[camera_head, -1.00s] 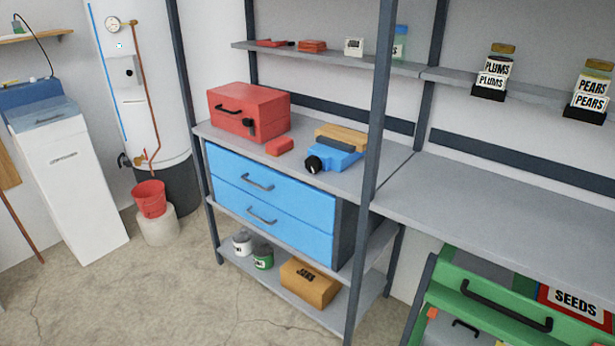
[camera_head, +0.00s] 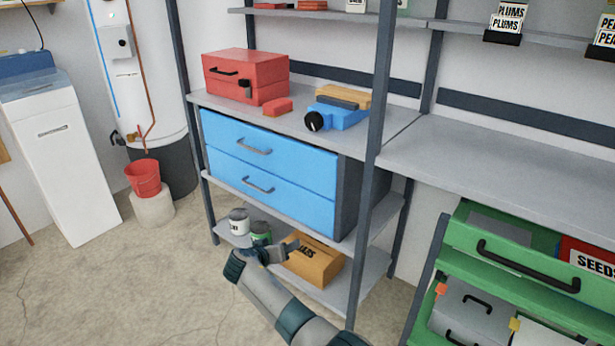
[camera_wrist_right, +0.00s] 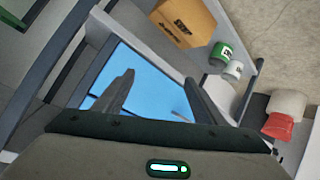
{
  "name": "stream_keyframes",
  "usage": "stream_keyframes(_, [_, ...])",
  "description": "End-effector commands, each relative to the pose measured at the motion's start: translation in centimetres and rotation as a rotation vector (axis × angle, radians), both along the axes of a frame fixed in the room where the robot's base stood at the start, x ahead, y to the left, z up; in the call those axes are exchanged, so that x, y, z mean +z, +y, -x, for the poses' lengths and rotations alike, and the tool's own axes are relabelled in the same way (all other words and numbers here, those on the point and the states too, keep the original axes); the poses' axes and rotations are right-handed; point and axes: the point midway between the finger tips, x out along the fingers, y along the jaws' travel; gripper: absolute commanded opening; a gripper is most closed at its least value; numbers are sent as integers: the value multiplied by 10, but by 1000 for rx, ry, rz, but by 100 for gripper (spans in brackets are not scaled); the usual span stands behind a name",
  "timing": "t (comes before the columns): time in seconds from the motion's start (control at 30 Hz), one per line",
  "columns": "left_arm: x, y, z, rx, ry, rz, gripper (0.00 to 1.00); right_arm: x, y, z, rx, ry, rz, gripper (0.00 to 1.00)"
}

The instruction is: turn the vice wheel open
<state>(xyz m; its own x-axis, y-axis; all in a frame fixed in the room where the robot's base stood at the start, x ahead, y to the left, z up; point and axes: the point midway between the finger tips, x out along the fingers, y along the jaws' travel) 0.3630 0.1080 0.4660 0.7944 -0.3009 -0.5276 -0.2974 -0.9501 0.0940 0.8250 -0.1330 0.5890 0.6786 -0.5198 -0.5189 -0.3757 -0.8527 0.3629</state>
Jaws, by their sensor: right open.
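The blue vice (camera_head: 345,116) lies on the grey bench top, with a wooden block on it. Its round black wheel (camera_head: 315,121) faces the front left. My right gripper (camera_head: 275,254) is in front of the lower shelf, below the blue drawers and well below the vice, touching neither. In the right wrist view its two fingers (camera_wrist_right: 160,98) are spread, with nothing between them but the blue drawer front (camera_wrist_right: 150,75) beyond. The vice cannot be made out in the wrist view. My left gripper is not in view.
A red toolbox (camera_head: 246,76) and a small red block (camera_head: 278,107) sit left of the vice. A dark shelf post (camera_head: 378,110) rises to its right. Cans (camera_head: 238,220) and a cardboard box (camera_head: 316,262) stand on the low shelf.

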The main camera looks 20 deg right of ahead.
Motion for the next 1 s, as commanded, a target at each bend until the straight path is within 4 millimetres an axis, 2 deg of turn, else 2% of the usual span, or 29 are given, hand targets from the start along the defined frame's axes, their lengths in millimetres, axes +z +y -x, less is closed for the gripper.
stream_keyframes(0.03, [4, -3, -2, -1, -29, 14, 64, 32, 3, -20, -40, -73, 18, 64])
stream_keyframes(0.1, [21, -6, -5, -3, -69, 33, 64, 84, 4, -37, -104, -173, 41, 64])
stream_keyframes(0.17, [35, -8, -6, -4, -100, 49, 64, 128, 6, -47, -159, -262, 57, 64])
stream_keyframes(0.2, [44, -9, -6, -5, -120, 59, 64, 157, 7, -51, -194, -321, 66, 64])
stream_keyframes(0.3, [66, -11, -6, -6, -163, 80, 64, 221, 9, -54, -273, -457, 78, 64])
stream_keyframes(0.4, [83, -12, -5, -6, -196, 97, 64, 271, 12, -51, -332, -568, 85, 64])
stream_keyframes(0.43, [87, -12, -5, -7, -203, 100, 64, 282, 12, -50, -347, -593, 85, 64])
stream_keyframes(0.5, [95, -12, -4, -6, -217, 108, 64, 302, 13, -47, -372, -641, 86, 64])
stream_keyframes(0.6, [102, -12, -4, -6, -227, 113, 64, 319, 15, -44, -390, -678, 86, 64])
stream_keyframes(1.0, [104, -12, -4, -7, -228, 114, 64, 323, 15, -43, -395, -686, 86, 64])
